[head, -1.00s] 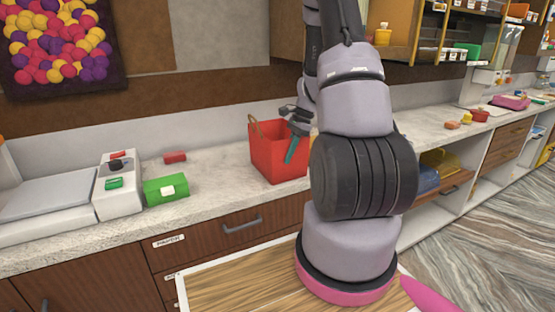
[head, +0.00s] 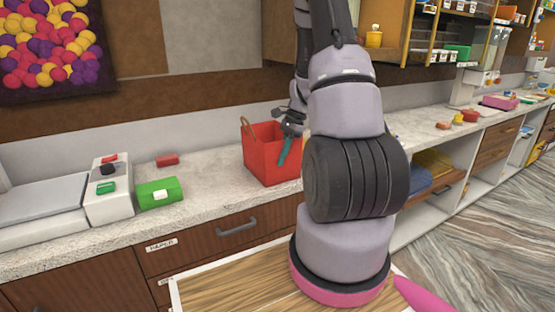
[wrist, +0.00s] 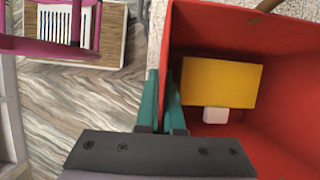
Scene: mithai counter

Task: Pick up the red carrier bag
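The red carrier bag (head: 262,160) stands upright and open-topped on the counter, with a tan loop handle at its rim. In the wrist view I look down into the bag (wrist: 275,125); a yellow box (wrist: 218,82) and a small white block (wrist: 215,115) show inside it. My gripper (head: 283,163) is at the bag's right side in the head view. In the wrist view its two teal fingers (wrist: 161,80) are close together, one outside and one inside the bag, with the side wall pinched between them. My arm hides part of the bag's right side.
Wall shelves (head: 400,30) hang above to the right. Bare counter lies between the green box and bag.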

